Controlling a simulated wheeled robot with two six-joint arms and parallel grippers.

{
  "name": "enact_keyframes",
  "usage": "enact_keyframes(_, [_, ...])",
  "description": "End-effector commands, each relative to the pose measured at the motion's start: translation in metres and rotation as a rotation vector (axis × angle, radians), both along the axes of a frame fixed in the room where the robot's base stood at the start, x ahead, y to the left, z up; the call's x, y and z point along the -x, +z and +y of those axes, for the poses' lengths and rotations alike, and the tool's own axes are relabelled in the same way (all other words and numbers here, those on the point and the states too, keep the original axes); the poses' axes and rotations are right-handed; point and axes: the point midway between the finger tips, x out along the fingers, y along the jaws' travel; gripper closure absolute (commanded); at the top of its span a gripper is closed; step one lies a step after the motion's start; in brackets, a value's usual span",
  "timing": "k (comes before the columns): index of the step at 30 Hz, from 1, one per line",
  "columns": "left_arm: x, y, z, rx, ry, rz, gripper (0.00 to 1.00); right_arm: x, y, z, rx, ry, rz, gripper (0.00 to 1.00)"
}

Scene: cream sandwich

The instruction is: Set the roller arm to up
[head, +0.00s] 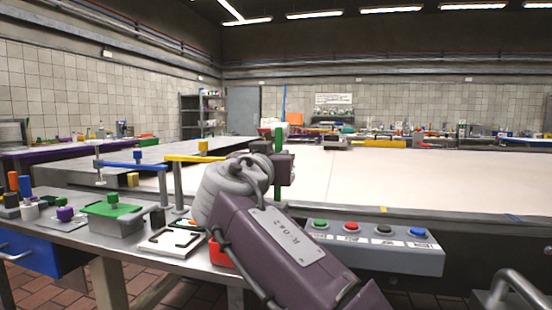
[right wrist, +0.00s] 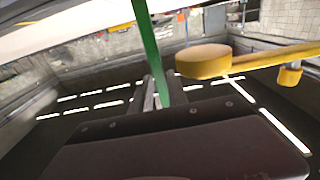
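No part is clearly labelled as the roller arm. A yellow arm (head: 195,158) with a yellow knob stands on a post, and a blue arm (head: 122,166) stands left of it. My right gripper (head: 284,167) is right of the yellow arm, mostly hidden by my wrist, beside a green upright bar (head: 278,150). In the right wrist view the green bar (right wrist: 148,45) runs down to the grey fingers (right wrist: 150,95); I cannot tell whether they grip it. A yellow arm with a round end (right wrist: 205,60) lies right of it, apart from the fingers. My left gripper is not in view.
A grey button box (head: 380,256) with coloured buttons stands right of my arm. A green-topped box (head: 115,220) and a white plate (head: 172,240) lie on the metal table at the left. The wide pale surface (head: 400,175) behind is largely clear.

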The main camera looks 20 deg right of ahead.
Motion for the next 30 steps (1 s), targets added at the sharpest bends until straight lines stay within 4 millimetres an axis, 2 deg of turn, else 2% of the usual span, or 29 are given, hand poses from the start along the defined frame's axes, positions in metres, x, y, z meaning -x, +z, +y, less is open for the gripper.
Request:
enact_keyframes(13, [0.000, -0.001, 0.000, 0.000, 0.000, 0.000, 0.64, 0.005, 0.000, 0.005, -0.001, 0.003, 0.000, 0.64])
enact_keyframes(24, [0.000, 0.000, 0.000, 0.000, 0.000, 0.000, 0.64, 0.054, -0.002, 0.042, -0.001, 0.006, 0.000, 0.64])
enact_keyframes(30, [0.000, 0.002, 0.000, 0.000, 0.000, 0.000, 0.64, 0.070, -0.004, 0.054, 0.000, 0.002, 0.000, 0.64])
